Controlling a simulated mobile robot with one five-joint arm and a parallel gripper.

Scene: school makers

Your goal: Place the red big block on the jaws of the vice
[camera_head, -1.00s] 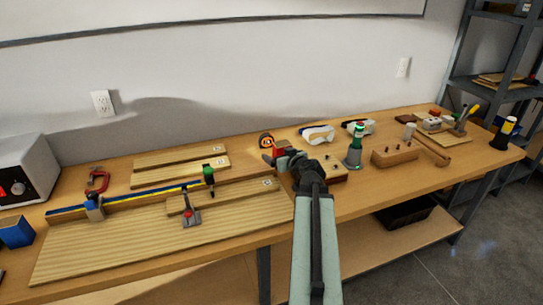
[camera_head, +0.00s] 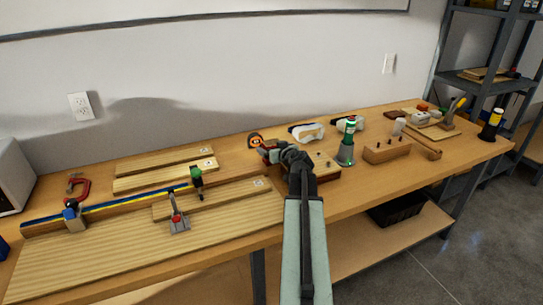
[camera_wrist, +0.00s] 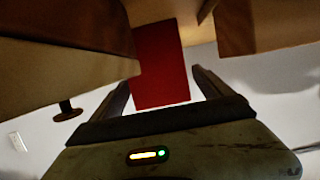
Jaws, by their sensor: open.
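The red big block (camera_wrist: 158,65) shows in the wrist view between the two fingers of my gripper (camera_wrist: 163,92), which stand apart with gaps beside it. In the head view my gripper (camera_head: 268,152) is over the bench, just right of an orange and black tape-measure-like thing; it mostly hides the block there. I cannot tell whether the fingers touch the block. A wooden piece with dark knobs (camera_head: 325,166), partly behind my gripper, may be the vice; its jaws are not clear. A similar knobbed wooden block (camera_head: 393,151) stands farther right.
The green-capped bottle (camera_head: 347,142) stands close right of my gripper. Safety glasses (camera_head: 308,133) lie behind it. Long boards, a clamp (camera_head: 179,217) and the tape-measure-like thing (camera_head: 254,140) are on the left. Bare bench (camera_head: 352,192) shows in front of the bottle.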

